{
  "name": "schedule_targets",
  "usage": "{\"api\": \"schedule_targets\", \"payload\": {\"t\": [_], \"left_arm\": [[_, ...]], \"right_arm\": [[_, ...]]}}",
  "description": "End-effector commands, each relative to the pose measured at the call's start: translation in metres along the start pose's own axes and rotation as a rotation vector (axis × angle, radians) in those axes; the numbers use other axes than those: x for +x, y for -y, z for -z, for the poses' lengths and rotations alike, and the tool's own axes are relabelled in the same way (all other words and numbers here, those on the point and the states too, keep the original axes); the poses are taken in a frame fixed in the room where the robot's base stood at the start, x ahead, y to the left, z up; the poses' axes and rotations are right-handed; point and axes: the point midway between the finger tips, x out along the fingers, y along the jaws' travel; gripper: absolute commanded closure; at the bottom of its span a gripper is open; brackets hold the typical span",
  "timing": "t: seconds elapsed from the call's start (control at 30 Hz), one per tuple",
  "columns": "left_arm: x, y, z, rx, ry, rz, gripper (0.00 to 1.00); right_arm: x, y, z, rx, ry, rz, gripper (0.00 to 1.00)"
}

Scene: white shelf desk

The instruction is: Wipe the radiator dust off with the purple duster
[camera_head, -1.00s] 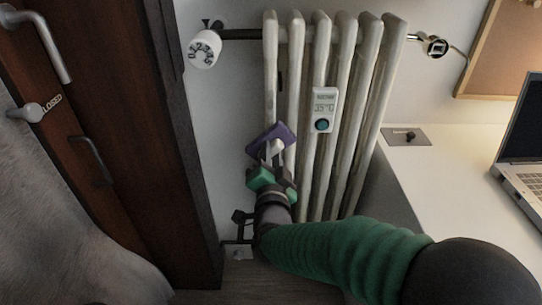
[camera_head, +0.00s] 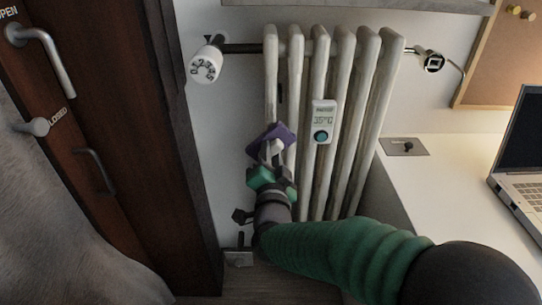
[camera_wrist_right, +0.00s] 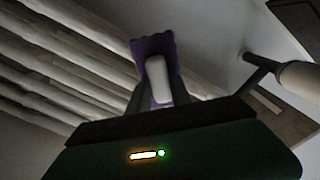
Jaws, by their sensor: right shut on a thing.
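The white radiator (camera_head: 345,125) stands against the wall in the middle of the head view, with several upright columns. The purple duster (camera_head: 271,138) is at its left columns; I cannot tell whether it touches them. My right gripper (camera_head: 271,165), with green parts, is shut on the duster's pale handle. In the right wrist view the duster (camera_wrist_right: 153,44) stands up from the gripper (camera_wrist_right: 160,98), with the radiator columns (camera_wrist_right: 60,60) to its left. My left gripper is out of view.
A dark wooden cabinet (camera_head: 150,130) stands close on the left. A white desk (camera_head: 450,200) with a laptop (camera_head: 525,150) is on the right.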

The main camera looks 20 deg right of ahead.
Motion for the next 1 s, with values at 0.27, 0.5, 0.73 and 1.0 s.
{"api": "schedule_targets", "payload": {"t": [0.27,0.5,0.73,1.0], "left_arm": [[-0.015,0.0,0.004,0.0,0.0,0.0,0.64],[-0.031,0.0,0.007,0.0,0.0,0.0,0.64],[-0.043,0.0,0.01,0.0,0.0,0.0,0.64],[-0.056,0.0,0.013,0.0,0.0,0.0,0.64]], "right_arm": [[0.001,0.013,0.013,0.0,-0.001,0.0,1.0],[0.003,0.028,0.027,-0.001,0.0,-0.001,1.0],[0.004,0.039,0.038,-0.001,-0.002,0.0,1.0],[0.006,0.052,0.051,0.0,-0.005,0.002,1.0]]}}
